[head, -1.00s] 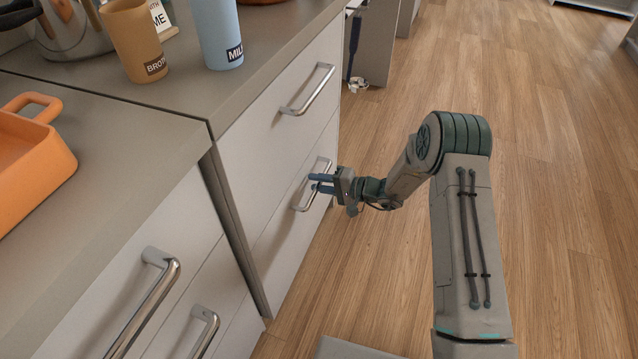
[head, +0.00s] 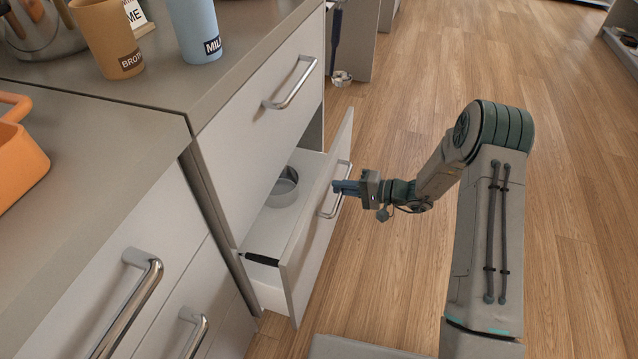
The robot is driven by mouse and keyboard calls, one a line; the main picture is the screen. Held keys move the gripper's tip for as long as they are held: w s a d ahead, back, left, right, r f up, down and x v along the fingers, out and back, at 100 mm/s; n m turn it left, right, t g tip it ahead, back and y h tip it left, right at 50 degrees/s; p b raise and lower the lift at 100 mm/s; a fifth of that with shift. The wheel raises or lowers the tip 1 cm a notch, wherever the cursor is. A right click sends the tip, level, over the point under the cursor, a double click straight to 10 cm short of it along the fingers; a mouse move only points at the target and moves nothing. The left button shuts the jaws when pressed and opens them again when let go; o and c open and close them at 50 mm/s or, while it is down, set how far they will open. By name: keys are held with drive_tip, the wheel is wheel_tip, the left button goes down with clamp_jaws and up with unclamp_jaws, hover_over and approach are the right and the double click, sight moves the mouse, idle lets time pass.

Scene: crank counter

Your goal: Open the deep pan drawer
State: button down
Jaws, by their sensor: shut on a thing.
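The deep pan drawer (head: 312,245) is the lower drawer of the far cabinet. It stands partly open, its front pulled out to the right. Inside are a round metal pan (head: 284,188) and a black handle (head: 262,259) near the drawer's near end. My gripper (head: 340,187) is shut on the drawer's bar handle (head: 330,205), at about the middle of the bar. The fingertips partly hide the bar.
The upper drawer (head: 262,125) above it is shut. A brown cup (head: 108,40), a blue cup (head: 194,30) and an orange tray (head: 22,165) stand on the counters. The wooden floor (head: 400,270) right of the drawer is clear.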

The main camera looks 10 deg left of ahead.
drive_tip(key=f+b+v, duration=0.1)
drive_tip(key=f+v, duration=0.1)
drive_tip(key=v, duration=1.1)
drive_tip(key=d+f+b+v, duration=0.1)
drive_tip(key=f+b+v, duration=0.1)
drive_tip(key=v, duration=1.1)
drive_tip(key=shift+d+f, duration=0.15)
drive_tip(key=shift+f, duration=0.55)
drive_tip(key=c, duration=1.6)
unclamp_jaws()
drive_tip(key=shift+o, duration=0.2)
drive_tip(key=p+v, duration=0.3)
drive_tip(key=v, duration=1)
drive_tip(key=shift+d, duration=0.4)
drive_tip(key=shift+r, duration=0.1)
